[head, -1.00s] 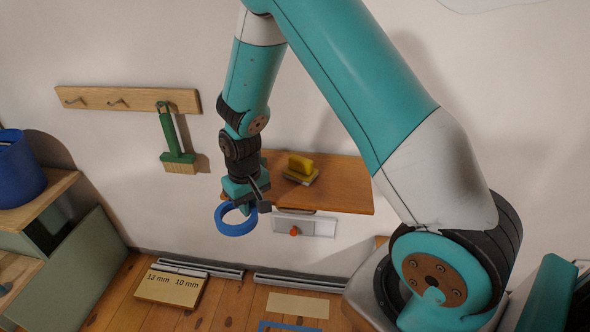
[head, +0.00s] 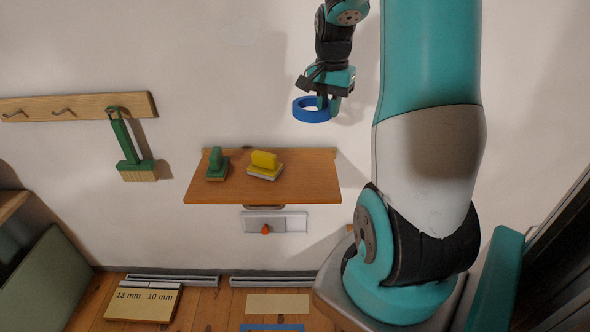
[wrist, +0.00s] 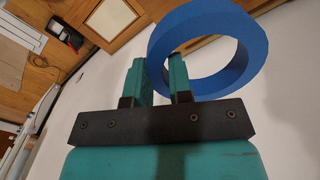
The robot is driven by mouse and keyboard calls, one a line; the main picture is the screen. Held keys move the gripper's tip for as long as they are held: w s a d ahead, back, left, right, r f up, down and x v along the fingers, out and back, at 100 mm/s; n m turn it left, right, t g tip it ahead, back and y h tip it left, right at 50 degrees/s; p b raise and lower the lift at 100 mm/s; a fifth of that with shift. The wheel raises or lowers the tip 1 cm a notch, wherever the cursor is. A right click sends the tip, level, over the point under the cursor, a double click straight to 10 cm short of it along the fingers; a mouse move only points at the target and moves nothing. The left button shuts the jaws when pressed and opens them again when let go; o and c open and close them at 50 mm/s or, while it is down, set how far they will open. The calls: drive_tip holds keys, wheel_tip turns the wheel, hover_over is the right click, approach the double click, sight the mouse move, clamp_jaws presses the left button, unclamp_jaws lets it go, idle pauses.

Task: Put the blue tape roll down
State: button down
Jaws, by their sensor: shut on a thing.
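The blue tape roll (head: 299,112) hangs from my gripper (head: 328,104) in the head view, in the air above and to the right of the wooden wall shelf (head: 310,190). In the wrist view the blue tape roll (wrist: 243,50) is a large ring at the upper right. My gripper's fingers (wrist: 160,75) are shut on its wall, one finger inside the ring and one outside. Nothing is under the roll at its height.
A green-handled block (head: 216,165) and a yellow-handled block (head: 265,164) stand on the shelf's left and middle. The shelf's right part is bare. A green brush (head: 128,145) hangs from a hook rail (head: 80,106). A labelled box (head: 143,302) lies on the floor.

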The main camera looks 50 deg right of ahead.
sight(323, 175)
wheel_tip(323, 175, down, 18)
drive_tip(key=shift+r+b, duration=0.15)
drive_tip(key=shift+b, duration=0.2)
drive_tip(key=c, duration=1.1)
unclamp_jaws()
drive_tip(key=shift+o, duration=0.3)
